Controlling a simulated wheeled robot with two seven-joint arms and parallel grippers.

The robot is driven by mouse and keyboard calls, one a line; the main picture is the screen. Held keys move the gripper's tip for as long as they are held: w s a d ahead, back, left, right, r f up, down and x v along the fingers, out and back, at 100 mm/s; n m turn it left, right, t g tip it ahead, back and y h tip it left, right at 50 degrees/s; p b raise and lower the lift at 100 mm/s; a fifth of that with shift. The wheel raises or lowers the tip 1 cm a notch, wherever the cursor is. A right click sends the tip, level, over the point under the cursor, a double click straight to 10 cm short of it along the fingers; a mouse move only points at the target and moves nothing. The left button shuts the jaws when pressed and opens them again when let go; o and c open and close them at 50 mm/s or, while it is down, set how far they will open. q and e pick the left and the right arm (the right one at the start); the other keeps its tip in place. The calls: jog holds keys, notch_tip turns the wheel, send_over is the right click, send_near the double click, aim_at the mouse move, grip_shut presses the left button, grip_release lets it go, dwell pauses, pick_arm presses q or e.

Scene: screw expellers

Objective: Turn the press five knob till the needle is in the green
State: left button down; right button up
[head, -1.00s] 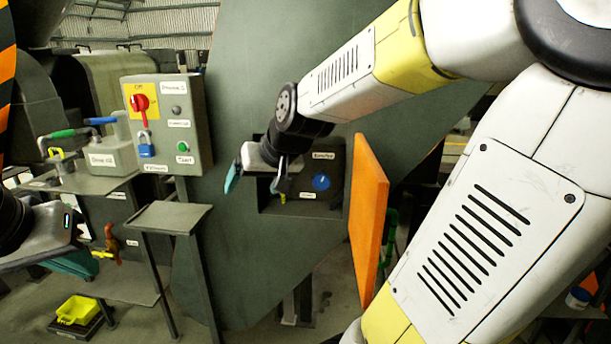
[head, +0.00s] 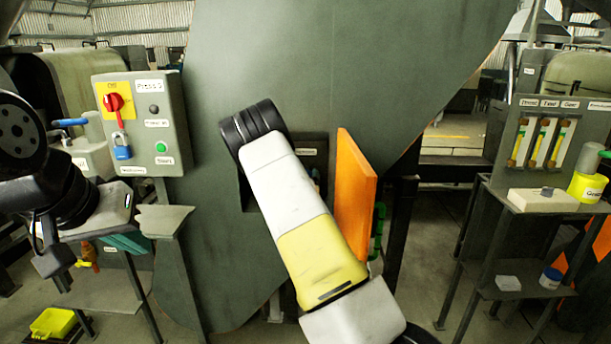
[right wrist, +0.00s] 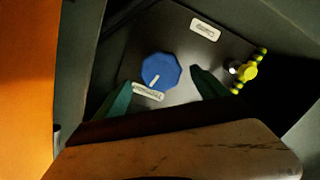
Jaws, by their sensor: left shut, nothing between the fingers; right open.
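The blue octagonal knob (right wrist: 161,70) with a white pointer mark is on a dark panel (right wrist: 190,30) in the right wrist view. My right gripper (right wrist: 161,93) is open, its teal fingertips to either side below the knob; I cannot tell whether they touch it. In the head view my right arm hides the knob and the right gripper inside the recess of the big green machine (head: 330,60). My left gripper (head: 128,243) is shut and empty at the left, beneath the control box. I see no dial needle in either view.
An orange flap (head: 355,200) stands open right of the recess. The control box (head: 145,125) has a red switch (head: 114,101), a blue padlock (head: 121,150) and a green button (head: 161,147). A stand with gauges (head: 540,140) is at the right.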

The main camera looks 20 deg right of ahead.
jog(key=shift+n+t, duration=0.5)
jog(key=shift+n, duration=0.1)
jog(key=x, duration=0.5)
jog(key=f+x, duration=0.1)
jog(key=x, duration=0.2)
jog(key=shift+w+d, duration=0.15)
jog(key=shift+d, duration=0.05)
jog(key=c, duration=1.4)
